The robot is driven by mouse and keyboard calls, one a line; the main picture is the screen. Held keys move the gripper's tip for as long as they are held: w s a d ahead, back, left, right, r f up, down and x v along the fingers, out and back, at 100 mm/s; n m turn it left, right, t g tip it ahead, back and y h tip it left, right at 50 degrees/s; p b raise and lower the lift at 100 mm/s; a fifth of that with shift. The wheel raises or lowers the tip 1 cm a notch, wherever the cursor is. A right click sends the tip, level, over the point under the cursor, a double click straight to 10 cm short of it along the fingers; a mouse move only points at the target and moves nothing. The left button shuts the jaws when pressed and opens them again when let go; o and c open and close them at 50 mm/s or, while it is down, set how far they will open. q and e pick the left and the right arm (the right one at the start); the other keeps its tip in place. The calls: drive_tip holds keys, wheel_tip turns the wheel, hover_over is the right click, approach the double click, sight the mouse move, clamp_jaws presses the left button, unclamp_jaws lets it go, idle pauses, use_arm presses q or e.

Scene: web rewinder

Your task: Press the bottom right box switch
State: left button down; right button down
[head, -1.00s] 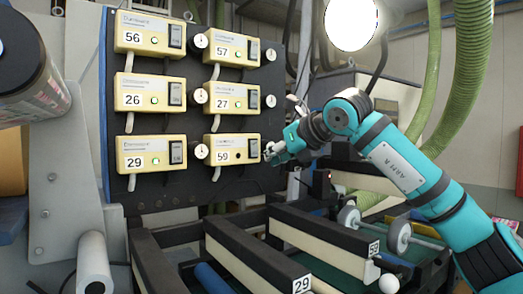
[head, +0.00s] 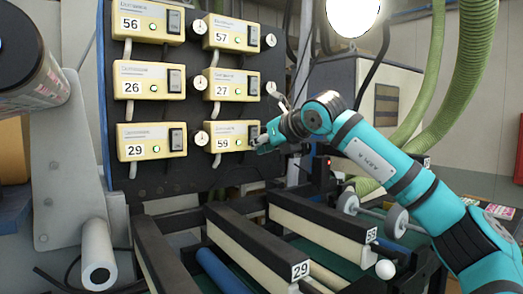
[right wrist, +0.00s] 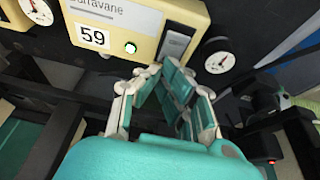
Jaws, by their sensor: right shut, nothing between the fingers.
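The bottom right box (head: 226,129) is cream, is labelled 59 and sits in the lowest row of the dark panel. Its green light is lit, also in the right wrist view (right wrist: 130,47). Its grey rocker switch (right wrist: 174,46) is at the box's right end. My right gripper (head: 260,142) is at that end, partly covering the switch in the head view. In the right wrist view its closed, empty fingertips (right wrist: 163,66) are at the switch's lower end; whether they touch it I cannot tell. My left gripper is not in view.
Several similar boxes fill the dark panel (head: 190,180), including box 29 (head: 150,152) and box 27 (head: 222,92). A dial gauge (right wrist: 220,55) is just right of the switch. Black-topped rails (head: 245,245) lie below, and a printed roll (head: 35,75) stands at left.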

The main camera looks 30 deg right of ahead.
drive_tip(key=shift+r, duration=0.1)
drive_tip(key=shift+r+p, duration=0.55)
drive_tip(key=shift+r, duration=0.2)
